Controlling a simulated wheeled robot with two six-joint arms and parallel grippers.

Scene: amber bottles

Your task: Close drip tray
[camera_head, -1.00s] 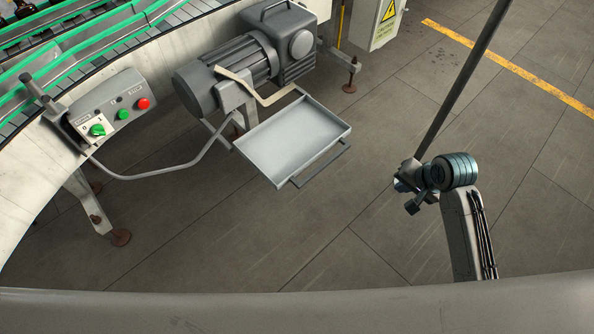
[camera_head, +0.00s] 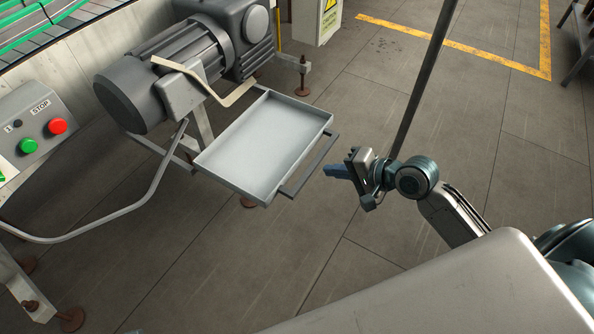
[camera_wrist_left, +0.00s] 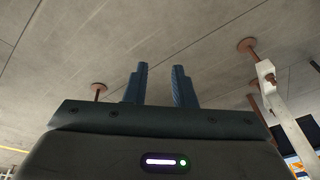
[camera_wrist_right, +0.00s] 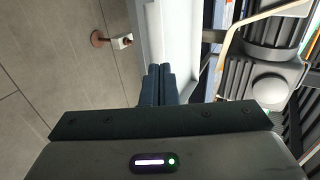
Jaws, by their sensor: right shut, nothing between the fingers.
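The drip tray (camera_head: 265,145) is a shallow grey metal tray, pulled out below the motor (camera_head: 165,65), with a dark bar handle (camera_head: 309,165) along its right side. The tray also shows in the right wrist view (camera_wrist_right: 180,45), beyond the fingertips. My right gripper (camera_head: 334,171) is shut and empty, just to the right of the handle, with its blue fingers pointing at it. A small gap seems to lie between them in the head view. My left gripper (camera_wrist_left: 157,85) shows only in its wrist view, with its fingers apart and nothing between them, over the floor.
A control box (camera_head: 38,128) with green and red buttons stands at the left, with a bent grey tube (camera_head: 120,215) below it. A curved beige bar (camera_head: 215,92) hangs over the tray's back edge.

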